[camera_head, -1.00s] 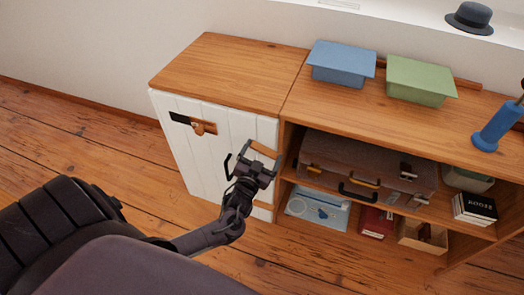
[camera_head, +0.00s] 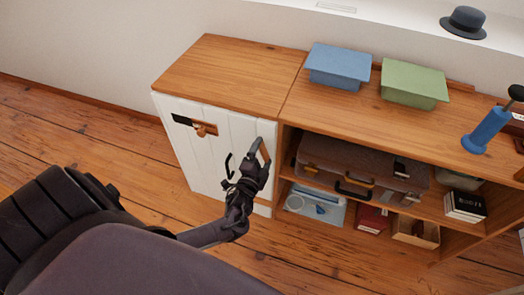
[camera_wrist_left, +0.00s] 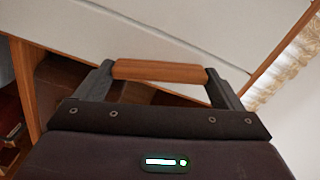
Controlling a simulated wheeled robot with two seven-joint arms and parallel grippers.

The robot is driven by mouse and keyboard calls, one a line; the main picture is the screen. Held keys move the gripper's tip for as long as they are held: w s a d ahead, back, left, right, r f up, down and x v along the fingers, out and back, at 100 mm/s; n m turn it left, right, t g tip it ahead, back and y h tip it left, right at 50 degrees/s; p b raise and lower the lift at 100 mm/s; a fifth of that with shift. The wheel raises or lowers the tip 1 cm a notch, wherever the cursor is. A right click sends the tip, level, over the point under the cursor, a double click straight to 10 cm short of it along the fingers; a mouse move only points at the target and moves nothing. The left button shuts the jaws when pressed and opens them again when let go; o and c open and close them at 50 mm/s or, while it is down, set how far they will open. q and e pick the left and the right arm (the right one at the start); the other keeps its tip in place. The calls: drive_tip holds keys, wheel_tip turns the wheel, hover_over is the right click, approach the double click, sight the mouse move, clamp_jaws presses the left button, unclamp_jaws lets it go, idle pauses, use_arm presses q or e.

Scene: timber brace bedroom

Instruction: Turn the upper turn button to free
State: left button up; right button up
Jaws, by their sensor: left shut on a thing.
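The upper turn button (camera_wrist_left: 160,71) is a short wooden bar, seen in the left wrist view against the white door. My left gripper (camera_wrist_left: 160,73) is shut on it, with one dark finger at each end of the bar. In the head view my left gripper (camera_head: 248,158) is at the upper right edge of the white cabinet door (camera_head: 215,165) and covers most of the button there. The fingers are steeply tilted. The door looks closed. My right gripper is not in view.
A dark strip with a wooden piece and knob (camera_head: 202,129) is at the door's upper left. Right of the door, open shelves hold a brown case (camera_head: 350,160), a blue box (camera_head: 315,206) and books (camera_head: 465,205). Blue (camera_head: 338,67) and green (camera_head: 413,84) bins stand on top.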

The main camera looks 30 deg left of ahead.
use_arm(q)
drive_tip(key=shift+d+m+p, duration=0.1)
drive_tip(key=shift+m+p, duration=0.4)
drive_tip(key=shift+m, duration=1.4)
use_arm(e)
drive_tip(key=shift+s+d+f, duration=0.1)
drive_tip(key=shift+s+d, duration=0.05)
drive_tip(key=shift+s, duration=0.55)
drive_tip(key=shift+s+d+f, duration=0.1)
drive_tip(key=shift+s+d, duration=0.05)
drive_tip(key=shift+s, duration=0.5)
use_arm(q)
drive_tip(key=shift+f, duration=0.1)
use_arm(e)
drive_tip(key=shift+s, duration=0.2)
use_arm(q)
drive_tip(key=o, duration=0.7)
drive_tip(key=shift+o, duration=0.2)
drive_tip(key=shift+s, duration=0.2)
drive_tip(key=v, duration=0.7)
drive_tip(key=shift+s+p, duration=0.2)
drive_tip(key=shift+p, duration=0.15)
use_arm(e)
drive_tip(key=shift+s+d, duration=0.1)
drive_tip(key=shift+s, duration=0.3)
use_arm(q)
drive_tip(key=shift+d, duration=0.1)
